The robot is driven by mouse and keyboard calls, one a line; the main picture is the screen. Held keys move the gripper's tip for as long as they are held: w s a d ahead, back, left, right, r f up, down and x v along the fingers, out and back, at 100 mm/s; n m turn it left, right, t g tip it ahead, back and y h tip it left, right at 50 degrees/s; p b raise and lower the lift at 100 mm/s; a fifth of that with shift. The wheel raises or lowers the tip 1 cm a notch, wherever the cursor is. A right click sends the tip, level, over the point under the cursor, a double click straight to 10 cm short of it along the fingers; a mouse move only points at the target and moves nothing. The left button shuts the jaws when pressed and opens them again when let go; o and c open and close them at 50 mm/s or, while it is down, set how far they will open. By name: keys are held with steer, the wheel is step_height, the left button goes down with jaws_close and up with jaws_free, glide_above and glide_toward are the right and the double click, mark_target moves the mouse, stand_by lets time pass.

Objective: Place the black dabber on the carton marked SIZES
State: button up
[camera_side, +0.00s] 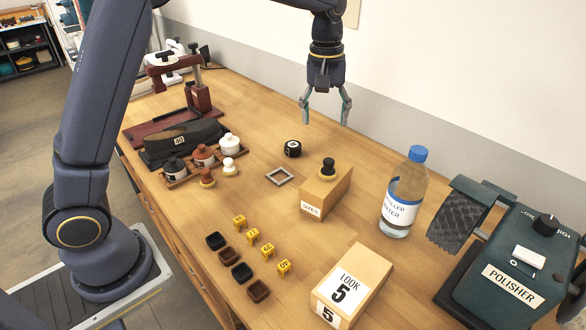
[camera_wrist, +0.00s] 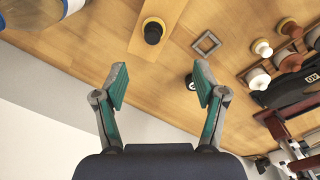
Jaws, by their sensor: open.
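The black dabber (camera_side: 327,168) stands upright on top of the carton marked SIZES (camera_side: 311,209). In the wrist view the dabber (camera_wrist: 153,31) shows from above on the carton (camera_wrist: 139,47), with nothing gripping it. My gripper (camera_side: 325,108) hangs above the table behind the carton, open and empty, apart from the dabber.
A black round item (camera_side: 292,148) and a grey square frame (camera_side: 279,176) lie left. Brown (camera_side: 207,178) and white (camera_side: 229,167) dabbers stand near the jar rack.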

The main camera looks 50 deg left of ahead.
steer(key=s+a+r+m+t, duration=0.1)
steer(key=s+r+m, duration=0.1)
steer(key=s+r, duration=0.3)
steer(key=s+a+r+m+t, duration=0.1)
steer(key=s+r+m, duration=0.1)
steer(key=s, duration=0.5)
steer(key=s+a+f+m+t, duration=0.1)
steer(key=s+f+m+t, duration=0.1)
steer(key=s, duration=1.3)
steer(key=shift+a+f+m+t, duration=0.2)
steer(key=shift+f+m+t, duration=0.3)
steer(key=shift+m, duration=0.6)
